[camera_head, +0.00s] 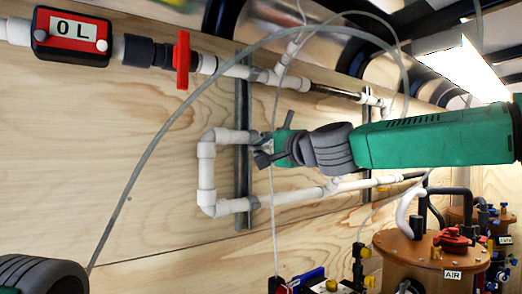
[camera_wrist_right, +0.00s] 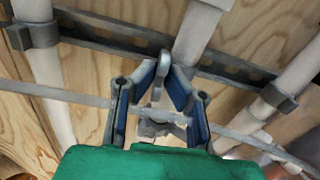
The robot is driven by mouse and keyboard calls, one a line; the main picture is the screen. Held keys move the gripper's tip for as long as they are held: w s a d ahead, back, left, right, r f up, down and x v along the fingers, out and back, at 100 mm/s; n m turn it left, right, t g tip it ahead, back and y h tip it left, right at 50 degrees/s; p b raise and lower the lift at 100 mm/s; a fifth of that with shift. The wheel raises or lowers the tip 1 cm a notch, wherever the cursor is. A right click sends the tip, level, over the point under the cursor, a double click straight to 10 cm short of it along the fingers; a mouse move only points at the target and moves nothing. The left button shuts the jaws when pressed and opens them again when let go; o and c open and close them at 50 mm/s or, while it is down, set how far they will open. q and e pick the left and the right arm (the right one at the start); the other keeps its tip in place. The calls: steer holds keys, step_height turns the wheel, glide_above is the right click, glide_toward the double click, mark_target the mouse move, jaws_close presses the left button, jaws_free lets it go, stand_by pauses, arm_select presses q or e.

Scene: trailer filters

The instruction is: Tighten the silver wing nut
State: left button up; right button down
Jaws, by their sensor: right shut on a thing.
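The silver wing nut (camera_wrist_right: 160,70) shows in the right wrist view, grey and upright between the blue-lined fingers, in front of a white pipe at a dark slotted rail. My right gripper (camera_wrist_right: 163,84) has its fingers on both sides of it and is shut on it. In the head view my right gripper (camera_head: 266,148) reaches in from the right to the white pipe loop at the vertical rail; the nut is mostly hidden there by the fingers. Only a dark and green part of my left arm shows at the lower left; its gripper is out of view.
White pipes (camera_head: 206,168) run along the plywood wall (camera_head: 130,120), held by the grey rail (camera_head: 243,100). A thin hose (camera_head: 128,187) arcs past my right arm. A red valve handle (camera_head: 182,60) and a counter box (camera_head: 70,37) sit upper left. Brown canisters (camera_head: 405,265) stand lower right.

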steer(key=shift+w+d+r, duration=0.15)
steer(key=shift+d, duration=0.05)
steer(key=c, duration=1.9)
jaws_free()
steer(key=shift+o, duration=1.1)
steer(key=shift+w, duration=0.1)
steer(key=shift+w+a+f, duration=0.1)
steer(key=shift+w+f, duration=0.1)
steer(key=shift+f, duration=0.05)
steer(key=shift+s, duration=0.35)
steer(key=v, duration=1.1)
steer(key=shift+d, duration=0.4)
steer(key=shift+a+f, duration=0.1)
steer(key=shift+a, duration=0.1)
